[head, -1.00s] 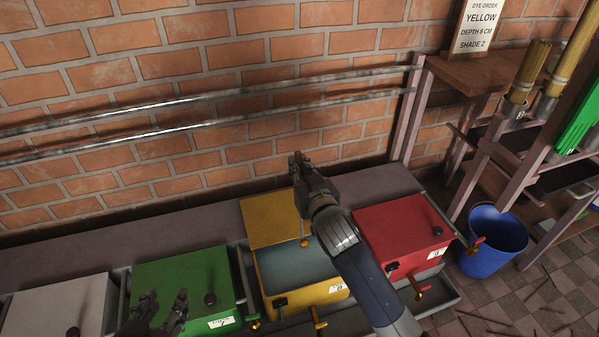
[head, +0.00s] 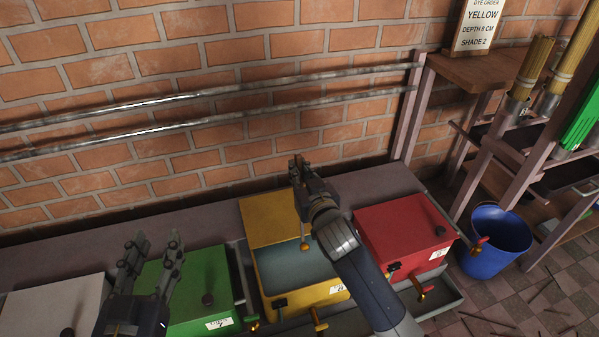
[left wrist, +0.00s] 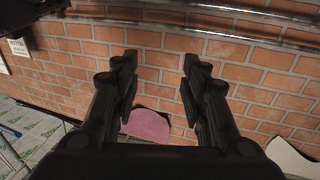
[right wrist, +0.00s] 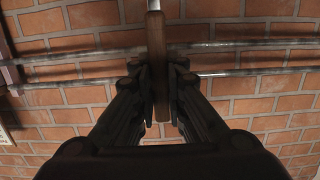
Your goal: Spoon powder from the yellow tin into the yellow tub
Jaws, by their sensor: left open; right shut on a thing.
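The yellow tub (head: 310,297) stands between the green and red tubs, its yellow lid (head: 268,212) raised at the back and dull blue-grey liquid inside. My right gripper (head: 298,168) is above it, shut on a spoon. The spoon's wooden handle (right wrist: 158,55) runs between the fingers in the right wrist view. In the head view a small orange-yellow end (head: 304,245) hangs over the tub; I cannot tell whether it is powder. My left gripper (head: 154,246) is open and empty over the green tub. The yellow tin is not in view.
A green tub (head: 212,275) and a grey tub (head: 50,305) stand left, a red tub (head: 405,232) right. Metal rails (head: 200,123) cross the brick wall. A sign (head: 478,25) reads "YELLOW, DEPTH 8 CM, SHADE 2". A blue bucket (head: 492,250) stands on the floor beside the shelves.

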